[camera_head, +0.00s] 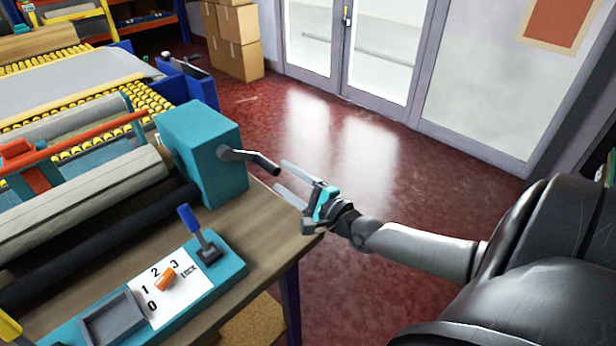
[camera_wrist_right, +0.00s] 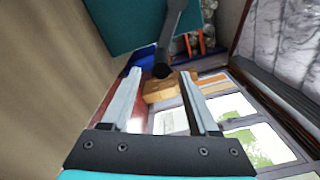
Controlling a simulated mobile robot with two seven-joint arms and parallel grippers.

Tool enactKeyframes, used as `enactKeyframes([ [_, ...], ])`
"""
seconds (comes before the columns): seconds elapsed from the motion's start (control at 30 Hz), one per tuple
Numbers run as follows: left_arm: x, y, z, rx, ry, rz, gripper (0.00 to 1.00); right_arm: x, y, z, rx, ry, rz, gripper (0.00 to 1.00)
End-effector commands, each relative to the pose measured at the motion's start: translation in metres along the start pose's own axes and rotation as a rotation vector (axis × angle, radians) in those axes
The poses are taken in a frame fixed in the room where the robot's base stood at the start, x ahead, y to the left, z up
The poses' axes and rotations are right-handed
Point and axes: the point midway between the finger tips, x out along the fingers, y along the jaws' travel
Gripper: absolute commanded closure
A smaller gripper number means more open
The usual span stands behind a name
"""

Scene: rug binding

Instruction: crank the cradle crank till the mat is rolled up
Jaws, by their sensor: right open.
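The cradle crank (camera_head: 250,158) is a dark bent arm with a black handle, sticking out of the right side of a teal box (camera_head: 208,160). My right gripper (camera_head: 280,175) is open and empty, its two fingers pointing at the handle's free end. In the right wrist view the crank handle (camera_wrist_right: 163,62) comes down from the teal box, and its end shows between the fingertips (camera_wrist_right: 160,73). I cannot tell whether they touch. A beige roll (camera_head: 85,200) lies left of the box, and a grey flat mat (camera_head: 70,85) lies behind on yellow rollers. My left gripper is out of view.
A teal control panel (camera_head: 215,270) with a blue-handled lever (camera_head: 190,222) and an orange knob (camera_head: 166,279) sits on the wooden bench in front of the box. An orange clamp bar (camera_head: 80,145) crosses the cradle. The red floor right of the bench is clear.

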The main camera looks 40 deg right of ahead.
Motion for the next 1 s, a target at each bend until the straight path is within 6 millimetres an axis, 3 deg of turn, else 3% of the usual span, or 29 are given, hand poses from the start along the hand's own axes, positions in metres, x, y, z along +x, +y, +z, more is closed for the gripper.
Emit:
enactKeyframes([
  [0.2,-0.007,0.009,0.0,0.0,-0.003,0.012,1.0,-0.033,0.0,0.0,0.0,0.001,0.004,0.39],
  [0.43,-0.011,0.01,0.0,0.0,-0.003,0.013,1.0,-0.056,0.001,0.0,0.0,0.001,0.003,0.39],
  [1.0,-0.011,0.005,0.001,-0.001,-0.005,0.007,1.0,-0.062,0.0,0.0,0.0,0.0,0.0,0.39],
])
